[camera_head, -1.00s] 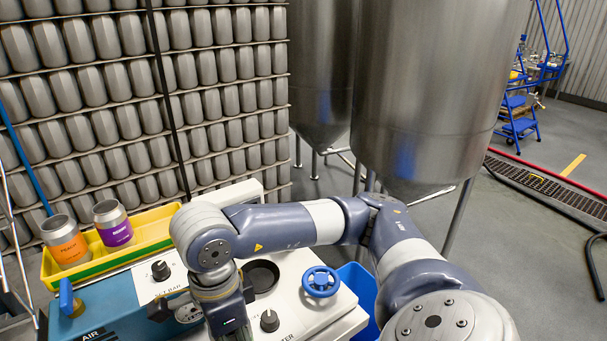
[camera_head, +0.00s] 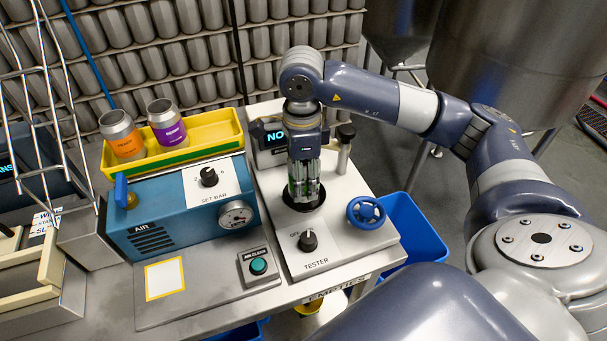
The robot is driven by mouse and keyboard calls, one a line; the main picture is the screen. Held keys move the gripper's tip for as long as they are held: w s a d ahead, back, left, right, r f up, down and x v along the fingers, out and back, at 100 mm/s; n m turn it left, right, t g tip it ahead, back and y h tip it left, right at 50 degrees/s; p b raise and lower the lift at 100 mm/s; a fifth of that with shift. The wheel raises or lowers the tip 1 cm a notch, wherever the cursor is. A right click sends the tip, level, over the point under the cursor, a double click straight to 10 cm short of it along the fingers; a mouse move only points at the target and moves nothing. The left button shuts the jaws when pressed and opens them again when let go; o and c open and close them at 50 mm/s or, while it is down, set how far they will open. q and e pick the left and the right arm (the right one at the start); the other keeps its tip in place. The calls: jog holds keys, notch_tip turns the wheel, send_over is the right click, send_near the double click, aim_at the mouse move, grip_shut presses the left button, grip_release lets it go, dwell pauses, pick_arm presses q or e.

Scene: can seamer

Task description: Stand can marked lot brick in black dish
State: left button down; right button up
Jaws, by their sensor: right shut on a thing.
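My right gripper (camera_head: 304,184) points straight down over the tester and is shut on a can, with green showing between the fingers. The fingers hide most of the can, and I cannot read its lot mark. The black dish (camera_head: 320,199) is directly below the gripper, partly covered by it. I cannot tell whether the can touches the dish. An orange-label can (camera_head: 123,136) and a purple-label can (camera_head: 167,124) stand in the yellow tray (camera_head: 214,141) at the left. My left gripper is out of view.
The white tester (camera_head: 352,246) has a black knob (camera_head: 308,240), a blue handwheel (camera_head: 366,212) and a post (camera_head: 344,150) close to the gripper. The blue air unit (camera_head: 165,225) stands at its left. A blue bin (camera_head: 415,235) is at the right.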

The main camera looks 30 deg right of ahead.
jog(key=shift+w+d, duration=0.55)
jog(key=shift+w, duration=0.1)
notch_tip(320, 180, down, 3)
jog(key=shift+r+p, duration=0.15)
jog(key=shift+p, duration=0.6)
jog(key=shift+f, duration=0.65)
jog(key=o, duration=0.8)
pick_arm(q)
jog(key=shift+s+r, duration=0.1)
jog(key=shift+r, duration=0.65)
